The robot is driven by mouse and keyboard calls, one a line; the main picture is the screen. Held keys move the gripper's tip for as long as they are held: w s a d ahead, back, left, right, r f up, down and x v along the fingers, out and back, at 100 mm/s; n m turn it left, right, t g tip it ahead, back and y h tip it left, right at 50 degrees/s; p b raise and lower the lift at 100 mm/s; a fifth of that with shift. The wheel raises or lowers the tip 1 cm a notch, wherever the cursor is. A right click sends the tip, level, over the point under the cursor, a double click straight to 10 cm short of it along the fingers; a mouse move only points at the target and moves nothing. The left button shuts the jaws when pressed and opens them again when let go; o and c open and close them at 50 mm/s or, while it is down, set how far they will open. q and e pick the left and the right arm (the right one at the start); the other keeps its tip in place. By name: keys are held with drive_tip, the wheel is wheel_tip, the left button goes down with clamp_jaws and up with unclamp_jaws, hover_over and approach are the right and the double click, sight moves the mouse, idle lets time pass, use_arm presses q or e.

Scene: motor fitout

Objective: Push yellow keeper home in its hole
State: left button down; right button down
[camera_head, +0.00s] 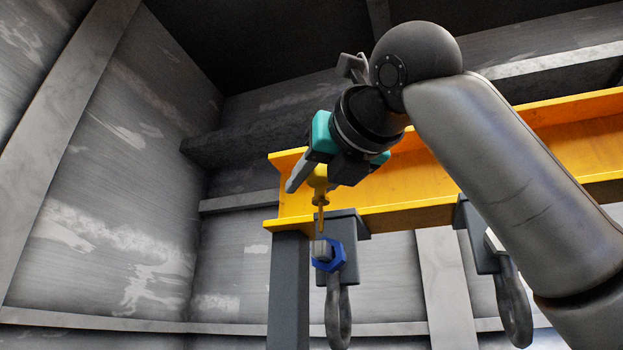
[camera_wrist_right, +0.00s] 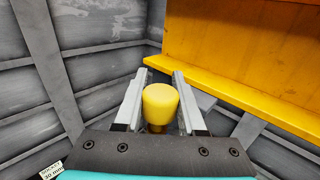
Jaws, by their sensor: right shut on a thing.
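The yellow keeper (camera_head: 320,181) is held in my right gripper (camera_head: 309,184), with its thin shank pointing down. In the right wrist view its rounded yellow head (camera_wrist_right: 160,104) sits between the two fingers of my right gripper (camera_wrist_right: 153,98). Below the shank in the head view is a blue hex nut (camera_head: 328,258) with a grey bolt end (camera_head: 320,250) at a dark hanger bracket. The shank tip is close above the bolt end. The hole itself is hidden or too small to make out, and I cannot tell whether the tip is in it. My left gripper is not in view.
A yellow beam (camera_head: 400,190) runs behind my right gripper on a grey post (camera_head: 288,295). A shackle (camera_head: 338,315) hangs under the near bracket, and a second bracket with a shackle (camera_head: 514,305) is further right.

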drive_tip(key=shift+f+b, duration=0.75)
drive_tip(key=shift+f, duration=0.3)
drive_tip(key=c, duration=0.9)
unclamp_jaws()
drive_tip(key=o, duration=0.5)
drive_tip(key=shift+a+f, duration=0.1)
drive_tip(key=shift+a, duration=0.1)
drive_tip(key=shift+w+d, duration=0.1)
drive_tip(key=shift+d, duration=0.05)
drive_tip(key=shift+s+d+f+b, duration=0.2)
drive_tip(key=shift+s+b, duration=0.25)
drive_tip(key=shift+s, duration=0.15)
drive_tip(key=shift+a+r+b+v, duration=0.15)
drive_tip(key=shift+b+v, duration=0.55)
drive_tip(key=shift+v, duration=2.85)
drive_tip(key=shift+a+r+b+v, duration=0.15)
drive_tip(key=shift+b+v, duration=0.55)
drive_tip(key=shift+v, duration=2.9)
